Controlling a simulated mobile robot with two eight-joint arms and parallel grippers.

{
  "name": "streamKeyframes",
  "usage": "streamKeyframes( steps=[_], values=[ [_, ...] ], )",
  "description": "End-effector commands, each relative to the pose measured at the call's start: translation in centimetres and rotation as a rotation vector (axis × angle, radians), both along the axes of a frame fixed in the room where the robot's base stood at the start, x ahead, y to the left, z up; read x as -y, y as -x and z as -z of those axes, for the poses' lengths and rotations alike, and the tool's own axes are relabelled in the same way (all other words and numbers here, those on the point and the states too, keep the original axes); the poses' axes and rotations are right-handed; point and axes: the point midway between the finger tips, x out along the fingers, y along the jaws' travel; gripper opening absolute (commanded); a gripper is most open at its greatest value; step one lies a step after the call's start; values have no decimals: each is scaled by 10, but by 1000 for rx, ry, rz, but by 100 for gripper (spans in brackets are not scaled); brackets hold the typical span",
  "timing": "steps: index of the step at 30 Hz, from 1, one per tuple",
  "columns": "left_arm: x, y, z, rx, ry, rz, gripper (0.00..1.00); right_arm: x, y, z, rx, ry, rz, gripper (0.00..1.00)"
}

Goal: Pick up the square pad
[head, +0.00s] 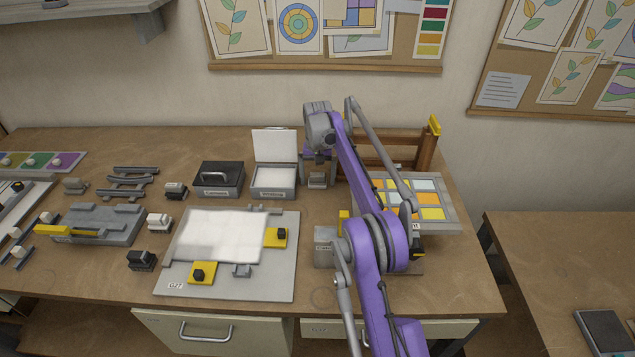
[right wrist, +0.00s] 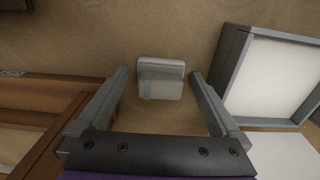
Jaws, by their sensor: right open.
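A small grey block with a pale, squarish face (right wrist: 160,80), which looks like the square pad, rests on the wooden table. In the head view this block (head: 317,181) sits just right of the open grey box. My right gripper (head: 318,170) points down over it, open. In the right wrist view the block lies between the two spread fingers, slightly beyond their tips, with a gap on each side. The fingers do not appear to touch it. My left gripper is not in view.
The open box with white inside (head: 273,182) stands close left of my right gripper; its wall (right wrist: 236,66) is near one finger. A wooden frame (head: 385,150) is close on the other side. A colour-tile panel (head: 448,229) and a grey board (head: 281,220) lie nearer the front.

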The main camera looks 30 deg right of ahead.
Motion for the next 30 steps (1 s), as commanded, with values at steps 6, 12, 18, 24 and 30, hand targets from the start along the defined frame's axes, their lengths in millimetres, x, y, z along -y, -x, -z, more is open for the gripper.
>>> streamKeyframes(
  steps=[6, 12, 18, 24, 30],
  values=[
    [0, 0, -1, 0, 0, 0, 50, 0, 0, -1, 0, 0, 0, 82],
    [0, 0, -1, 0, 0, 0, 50, 0, 0, -1, 0, 0, 0, 46],
    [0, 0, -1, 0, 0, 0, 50, 0, 0, -1, 0, 0, 0, 10],
    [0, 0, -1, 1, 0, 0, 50, 0, 0, -2, 0, 0, 0, 8],
    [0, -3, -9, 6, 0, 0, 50, 0, -1, -30, 2, 1, 0, 8]
  ],
)
